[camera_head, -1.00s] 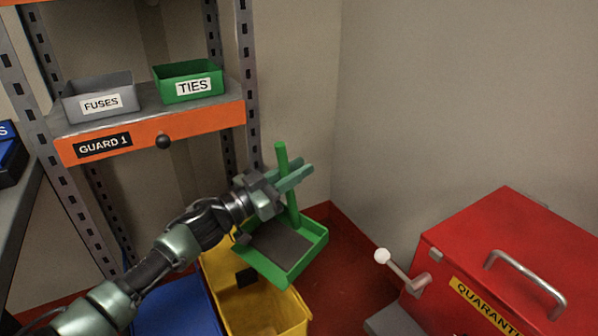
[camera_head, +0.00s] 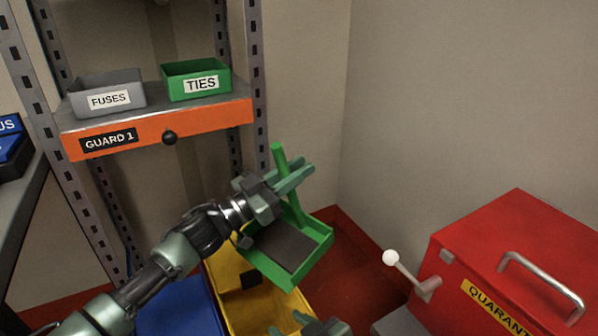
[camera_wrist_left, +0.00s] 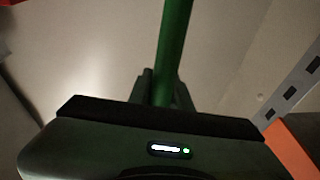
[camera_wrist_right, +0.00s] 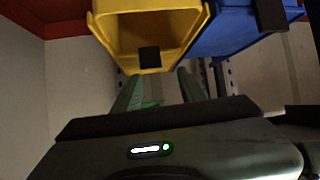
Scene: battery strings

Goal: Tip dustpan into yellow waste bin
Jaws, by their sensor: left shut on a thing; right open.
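My left gripper (camera_head: 290,180) is shut on the upright green handle of the dustpan (camera_head: 318,252). The handle also shows between the fingers in the left wrist view (camera_wrist_left: 174,50). The green pan with its dark floor is tilted a little and hangs above the yellow waste bin (camera_head: 228,283), over its right part. The bin's open mouth also shows in the right wrist view (camera_wrist_right: 190,52). My right gripper (camera_head: 308,322) is open at the bottom edge of the head view, near the bin's front. In the right wrist view its fingers are apart (camera_wrist_right: 160,85), with nothing between them.
A blue bin (camera_head: 180,310) stands left of the yellow one. A metal shelf (camera_head: 190,120) with FUSES and TIES trays rises behind. A red quarantine box (camera_head: 500,255) with a white-knobbed lever (camera_head: 391,258) stands at the right.

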